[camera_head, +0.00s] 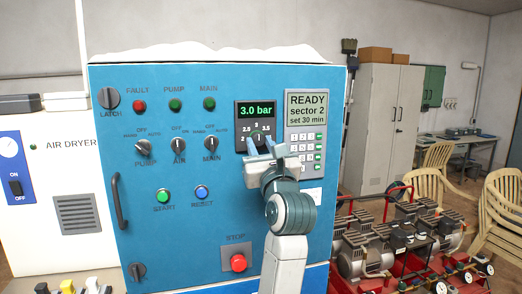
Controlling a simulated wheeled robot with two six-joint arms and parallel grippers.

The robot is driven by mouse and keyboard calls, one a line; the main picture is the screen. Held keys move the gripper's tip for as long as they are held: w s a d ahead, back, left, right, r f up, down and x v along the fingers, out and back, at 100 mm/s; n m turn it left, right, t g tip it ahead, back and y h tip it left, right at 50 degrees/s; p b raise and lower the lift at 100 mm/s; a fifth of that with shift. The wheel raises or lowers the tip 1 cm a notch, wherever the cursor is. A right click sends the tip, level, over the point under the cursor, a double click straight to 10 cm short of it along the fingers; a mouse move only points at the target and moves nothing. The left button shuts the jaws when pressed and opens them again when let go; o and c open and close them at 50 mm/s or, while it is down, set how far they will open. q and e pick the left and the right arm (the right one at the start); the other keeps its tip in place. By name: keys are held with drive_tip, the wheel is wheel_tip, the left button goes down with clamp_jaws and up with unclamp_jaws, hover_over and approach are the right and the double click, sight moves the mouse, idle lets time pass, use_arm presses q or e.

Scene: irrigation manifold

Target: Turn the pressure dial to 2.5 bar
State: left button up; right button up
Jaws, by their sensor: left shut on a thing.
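The pressure dial (258,136) is a dark round knob on a black panel in the blue cabinet's front. Its scale shows 2.0, 3 and 3.5 or similar small marks, hard to read. The green display (256,111) above it reads 3.0 bar. My left gripper (261,146) reaches up from below, with its two blue-grey fingers shut on the dial's knob, one on either side. The gripper hides the lower part of the dial. My right gripper is not in view.
A keypad panel (306,121) reading "READY sector 2 set 30 min" is close right of the dial. Switches and lamps sit to the left. A red STOP button (238,263) is below, near my arm. The cabinet handle (119,202) sticks out at left.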

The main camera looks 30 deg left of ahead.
use_arm(q)
drive_tip(key=n+g+b, duration=0.2)
drive_tip(key=n+b, duration=0.2)
drive_tip(key=n+g+y+b, duration=0.1)
drive_tip(key=n+g+b, duration=0.1)
drive_tip(key=n+b, duration=0.2)
drive_tip(key=shift+w+d+f+y+b, duration=0.2)
drive_tip(key=shift+y+b, duration=0.1)
drive_tip(key=shift+b, duration=0.3)
drive_tip(key=n+b, duration=0.1)
drive_tip(key=n, duration=0.1)
drive_tip(key=shift+r+n+g+b, duration=0.2)
drive_tip(key=shift+n+g+b, duration=0.1)
drive_tip(key=shift+g+b, duration=0.1)
drive_tip(key=shift+w+r+n+g, duration=0.1)
drive_tip(key=shift+r+n+g, duration=0.05)
drive_tip(key=shift+n+g, duration=0.3)
drive_tip(key=shift+b, duration=0.3)
drive_tip(key=o, duration=1)
drive_tip(key=shift+c, duration=0.2)
